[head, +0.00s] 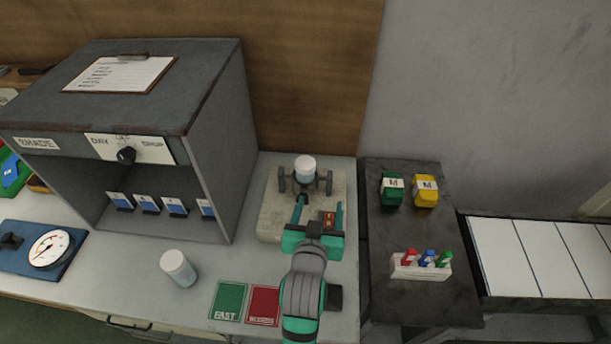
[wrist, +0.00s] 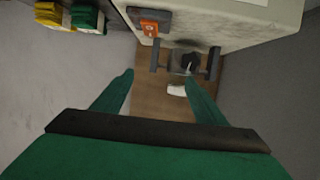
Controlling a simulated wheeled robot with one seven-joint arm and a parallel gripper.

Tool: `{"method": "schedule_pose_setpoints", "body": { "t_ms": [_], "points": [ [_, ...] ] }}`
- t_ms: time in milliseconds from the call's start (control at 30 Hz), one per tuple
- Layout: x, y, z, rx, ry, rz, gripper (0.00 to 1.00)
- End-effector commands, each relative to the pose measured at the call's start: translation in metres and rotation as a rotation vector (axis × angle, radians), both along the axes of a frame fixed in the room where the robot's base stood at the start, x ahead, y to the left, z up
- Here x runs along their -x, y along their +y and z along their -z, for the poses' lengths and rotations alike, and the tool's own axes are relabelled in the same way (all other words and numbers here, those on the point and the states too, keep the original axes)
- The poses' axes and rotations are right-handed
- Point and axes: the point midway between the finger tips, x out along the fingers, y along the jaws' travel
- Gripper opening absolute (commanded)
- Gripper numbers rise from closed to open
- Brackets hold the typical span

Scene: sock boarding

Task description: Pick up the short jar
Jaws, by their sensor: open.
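Two jars with white lids show in the head view. One jar (head: 305,170) stands upright between the dark side pieces of a fixture (head: 325,181) on a pale base. The other jar (head: 178,267) stands on the grey worktop, left of the green card. I cannot tell for sure which is the shorter. My gripper (head: 318,208) is open and empty, just in front of the fixture, its fingers pointing toward it. In the wrist view, a small white part (wrist: 176,90), probably the fixture jar's lid, shows between my spread fingers, near the right one; the rest is unclear.
A grey cabinet (head: 215,130) stands left of the fixture. Green (head: 229,301) and red (head: 263,305) cards lie in front.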

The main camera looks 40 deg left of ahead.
Motion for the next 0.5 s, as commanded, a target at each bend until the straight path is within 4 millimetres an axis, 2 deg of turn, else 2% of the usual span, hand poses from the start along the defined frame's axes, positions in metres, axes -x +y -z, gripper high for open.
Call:
{"method": "schedule_pose_setpoints", "body": {
  "t_ms": [33,200,333,500],
  "points": [
    [-0.003,0.014,-0.015,-0.002,-0.004,-0.019,0.66],
    [-0.004,0.041,-0.041,0.002,0.008,-0.053,0.66],
    [-0.004,0.05,-0.05,0.005,0.013,-0.065,0.66],
    [-0.017,0.061,-0.045,0.007,0.018,-0.068,0.66]
  ]
}}
